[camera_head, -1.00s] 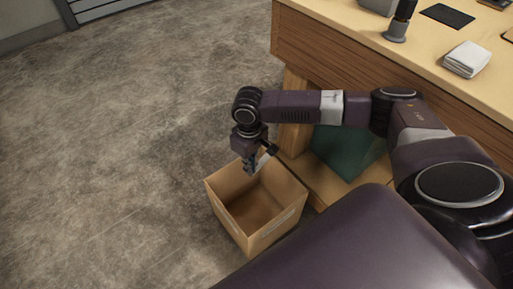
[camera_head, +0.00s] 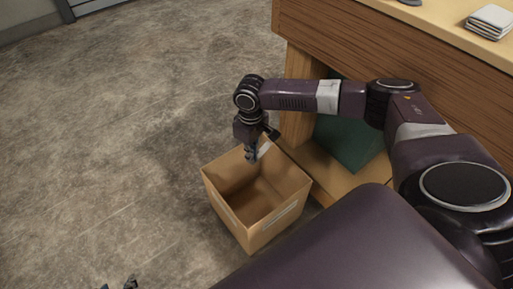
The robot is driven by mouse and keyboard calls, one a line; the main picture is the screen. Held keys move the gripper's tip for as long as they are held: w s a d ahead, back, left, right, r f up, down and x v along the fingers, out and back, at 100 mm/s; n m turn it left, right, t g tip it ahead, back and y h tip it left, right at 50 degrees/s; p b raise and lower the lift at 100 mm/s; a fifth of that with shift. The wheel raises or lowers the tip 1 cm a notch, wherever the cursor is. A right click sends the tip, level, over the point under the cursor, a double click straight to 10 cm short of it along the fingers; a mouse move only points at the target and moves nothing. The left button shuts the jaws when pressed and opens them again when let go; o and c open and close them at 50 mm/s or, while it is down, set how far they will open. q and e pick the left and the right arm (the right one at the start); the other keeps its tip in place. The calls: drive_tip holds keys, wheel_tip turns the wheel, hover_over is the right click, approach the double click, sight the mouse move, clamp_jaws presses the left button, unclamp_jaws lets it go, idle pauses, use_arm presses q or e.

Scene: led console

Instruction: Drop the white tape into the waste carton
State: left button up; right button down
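The waste carton (camera_head: 240,213) is an open brown cardboard box on the floor, with a pale label on its front side. My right gripper (camera_head: 252,158) points down over the carton's back part, at about rim height. Its fingers are small and dark, and I cannot tell whether they are open or shut. A small white patch (camera_head: 265,149) shows just right of the fingers; I cannot tell whether it is the white tape or a mark on the carton's inner wall. Dark tips, apparently of my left gripper (camera_head: 118,285), just enter at the bottom left edge.
A wooden workbench (camera_head: 400,45) stands at the upper right, with a folded white cloth (camera_head: 490,21) on its top. A dark green bin (camera_head: 350,138) sits on the bench's lower shelf (camera_head: 325,174), close to the carton. The concrete floor (camera_head: 110,140) to the left is clear.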

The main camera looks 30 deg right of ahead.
drive_tip(key=shift+f+b, duration=0.75)
drive_tip(key=shift+b, duration=0.15)
use_arm(q)
drive_tip(key=w+d+r+t+h+b, duration=0.25)
drive_tip(key=w+d+r+t, duration=0.25)
drive_tip(key=w+r+t, duration=0.6)
use_arm(e)
drive_tip(key=shift+f+p, duration=0.35)
drive_tip(key=shift+f, duration=0.2)
drive_tip(key=shift+f+b, duration=0.6)
drive_tip(key=shift+b, duration=0.25)
drive_tip(key=shift+f+b, duration=0.45)
drive_tip(key=shift+b, duration=0.35)
use_arm(q)
drive_tip(key=s+r+t+h, duration=0.1)
drive_tip(key=r+t, duration=0.2)
drive_tip(key=r, duration=0.7)
drive_tip(key=s+d+r+t+h, duration=0.1)
drive_tip(key=r+t, duration=0.3)
drive_tip(key=r, duration=0.6)
drive_tip(key=shift+s+m+h, duration=0.4)
drive_tip(key=shift+s+h, duration=0.2)
drive_tip(key=shift+h, duration=0.05)
use_arm(e)
drive_tip(key=c, duration=2.1)
unclamp_jaws()
